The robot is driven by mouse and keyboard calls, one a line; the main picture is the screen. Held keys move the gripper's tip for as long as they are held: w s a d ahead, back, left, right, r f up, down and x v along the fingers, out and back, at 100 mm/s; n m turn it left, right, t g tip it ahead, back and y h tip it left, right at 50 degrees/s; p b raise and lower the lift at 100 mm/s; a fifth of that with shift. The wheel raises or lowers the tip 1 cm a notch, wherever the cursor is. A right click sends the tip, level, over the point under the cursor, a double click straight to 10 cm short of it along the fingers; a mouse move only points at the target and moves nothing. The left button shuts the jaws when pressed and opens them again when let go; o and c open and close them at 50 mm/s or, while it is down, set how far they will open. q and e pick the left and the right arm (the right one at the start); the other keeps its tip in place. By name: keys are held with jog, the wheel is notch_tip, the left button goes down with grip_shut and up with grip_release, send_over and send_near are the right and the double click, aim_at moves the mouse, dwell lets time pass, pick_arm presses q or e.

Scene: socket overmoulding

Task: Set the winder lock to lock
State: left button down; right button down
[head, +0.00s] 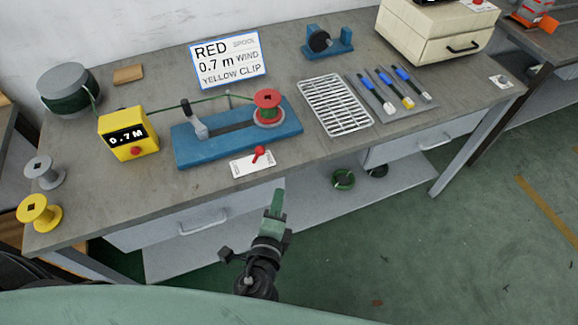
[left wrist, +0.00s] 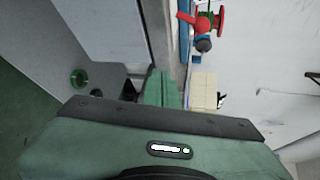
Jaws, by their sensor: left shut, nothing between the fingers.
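The winder (head: 205,150) is a blue base on the bench, with a grey clamp (head: 196,124) at its left and a red spool (head: 267,104) at its right. The winder lock is a small red lever (head: 257,156) on a white label plate (head: 240,168) in front of the base. The lever leans slightly right; the label's words are too small to read. My left gripper (head: 278,198) is shut and empty, in front of the bench edge, below and right of the lever, apart from it. My right gripper is out of view.
A yellow length counter (head: 128,134) reading 0.7 M stands left of the winder. A wire rack (head: 335,105) and several blue-handled tools are at the right. Grey and yellow spools (head: 39,213) stand at the left. The bench front edge and drawers (head: 195,220) are near my gripper.

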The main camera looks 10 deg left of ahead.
aim_at(270, 167)
pick_arm(q)
jog(key=shift+m+t, duration=0.3)
jog(key=shift+t, duration=0.3)
jog(key=r, duration=0.4)
jog(key=shift+w+d+r, duration=0.1)
jog(key=shift+w, duration=0.1)
jog(key=shift+w, duration=0.15)
jog(key=w, duration=0.3)
jog(key=w+p, duration=0.1)
jog(key=w, duration=0.2)
jog(key=w+f+p, duration=0.1)
jog(key=w, duration=0.2)
jog(key=shift+a+f, duration=0.1)
jog(key=shift+a, duration=0.2)
jog(key=a+p, duration=0.2)
jog(key=shift+s+a+r, duration=0.2)
jog(key=shift+a+r, duration=0.15)
jog(key=shift+s+a, duration=0.25)
jog(key=shift+a, duration=0.25)
